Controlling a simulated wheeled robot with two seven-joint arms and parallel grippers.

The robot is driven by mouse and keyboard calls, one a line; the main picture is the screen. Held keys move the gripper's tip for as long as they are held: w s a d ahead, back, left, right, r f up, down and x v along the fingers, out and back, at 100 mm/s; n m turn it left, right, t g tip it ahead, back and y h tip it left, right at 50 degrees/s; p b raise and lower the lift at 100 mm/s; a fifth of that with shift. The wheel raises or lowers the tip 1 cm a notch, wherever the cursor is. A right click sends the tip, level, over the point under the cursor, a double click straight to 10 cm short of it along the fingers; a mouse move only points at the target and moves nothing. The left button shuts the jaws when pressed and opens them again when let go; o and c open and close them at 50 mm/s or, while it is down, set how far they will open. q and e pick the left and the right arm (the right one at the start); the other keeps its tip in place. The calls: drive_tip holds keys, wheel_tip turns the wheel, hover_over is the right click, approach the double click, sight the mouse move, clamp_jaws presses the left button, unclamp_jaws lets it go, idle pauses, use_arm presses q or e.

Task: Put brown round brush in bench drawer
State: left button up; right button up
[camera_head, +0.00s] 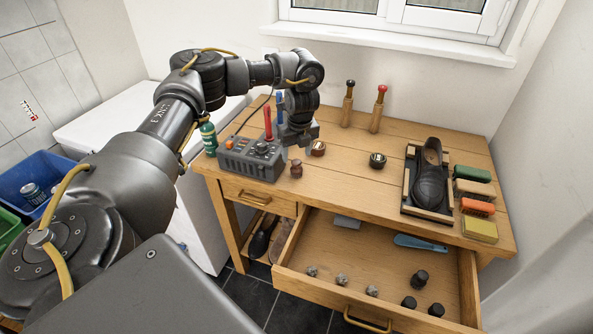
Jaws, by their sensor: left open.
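A small reddish-brown round item with a knob top, which looks like the brown round brush (296,170), stands on the bench top beside the grey control box. The bench drawer (375,312) is pulled open at the front of the wooden bench (345,185). It holds several small grey lumps, several dark round pieces, a blue-handled tool and a grey block. My left gripper (298,137) is open above the bench, behind the brown item and apart from it. Its fingertips are partly hidden by its own body. My right gripper is out of view.
The grey box (252,159) with red and blue tools stands left. A brown jar (318,149) is close to my gripper; a black jar (378,160) is further right. A shoe in a wooden frame (430,185) and colored blocks (475,190) occupy the right.

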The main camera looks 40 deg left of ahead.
sight(296, 161)
use_arm(q)
drive_tip(key=shift+w+a+f, duration=0.1)
drive_tip(key=shift+a+f, duration=0.1)
drive_tip(key=shift+f, duration=1.25)
drive_tip(key=f, duration=0.4)
drive_tip(key=shift+w+a+f, duration=0.2)
drive_tip(key=shift+w+a, duration=0.05)
drive_tip(key=shift+a, duration=0.05)
drive_tip(key=c, duration=1.1)
drive_tip(key=shift+r, duration=0.1)
